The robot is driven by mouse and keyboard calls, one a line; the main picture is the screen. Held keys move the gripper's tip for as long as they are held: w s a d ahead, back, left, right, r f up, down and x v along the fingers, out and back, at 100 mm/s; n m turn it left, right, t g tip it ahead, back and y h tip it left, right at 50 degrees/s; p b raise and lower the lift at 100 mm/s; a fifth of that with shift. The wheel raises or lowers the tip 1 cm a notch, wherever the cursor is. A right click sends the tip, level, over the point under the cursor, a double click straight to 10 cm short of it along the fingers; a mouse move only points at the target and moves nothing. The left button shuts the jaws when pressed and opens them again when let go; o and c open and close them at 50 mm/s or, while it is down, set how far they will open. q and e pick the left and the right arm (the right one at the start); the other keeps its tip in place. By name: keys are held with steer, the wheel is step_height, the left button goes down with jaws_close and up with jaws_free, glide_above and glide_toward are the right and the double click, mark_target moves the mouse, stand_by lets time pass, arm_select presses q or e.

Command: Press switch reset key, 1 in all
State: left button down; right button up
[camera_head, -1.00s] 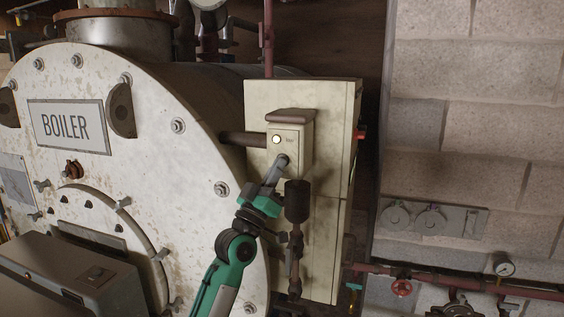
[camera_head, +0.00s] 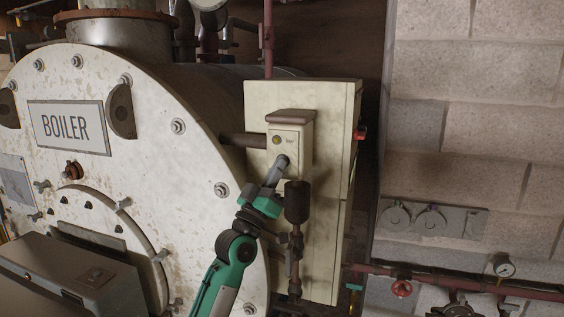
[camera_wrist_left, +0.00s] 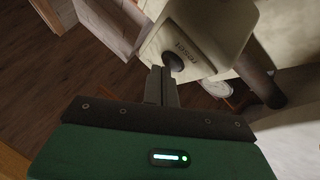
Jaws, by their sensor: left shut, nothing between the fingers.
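The switch box (camera_head: 291,140) is a small cream box with a brown top, on the front of a larger cream cabinet beside the boiler. A small round lamp (camera_head: 277,140) on its face is dull amber. In the left wrist view the reset key (camera_wrist_left: 174,61) is a dark round button beside a RESET label (camera_wrist_left: 195,50) on the box (camera_wrist_left: 200,32). My left gripper (camera_head: 282,164) is shut and empty, its tips at the lower part of the box face. In the wrist view the fingertips (camera_wrist_left: 161,72) are at the key's edge; contact is unclear. My right gripper is not in view.
The white boiler (camera_head: 170,90) fills the left. A dark cylinder on a pipe (camera_head: 297,202) stands close right of my left gripper. The cream cabinet (camera_head: 335,140) is behind. A block wall with a gauge (camera_head: 503,266) and red pipes is at right.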

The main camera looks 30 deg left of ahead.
arm_select(q)
steer(key=shift+s+d+y, duration=0.1)
steer(key=shift+s+y, duration=0.2)
steer(key=shift+s, duration=0.25)
steer(key=s+p, duration=0.1)
steer(key=s, duration=0.1)
steer(key=s+d, duration=0.1)
steer(key=s, duration=0.1)
steer(key=shift+s+d+p, duration=0.1)
steer(key=shift+s+p, duration=0.3)
stand_by(0.6)
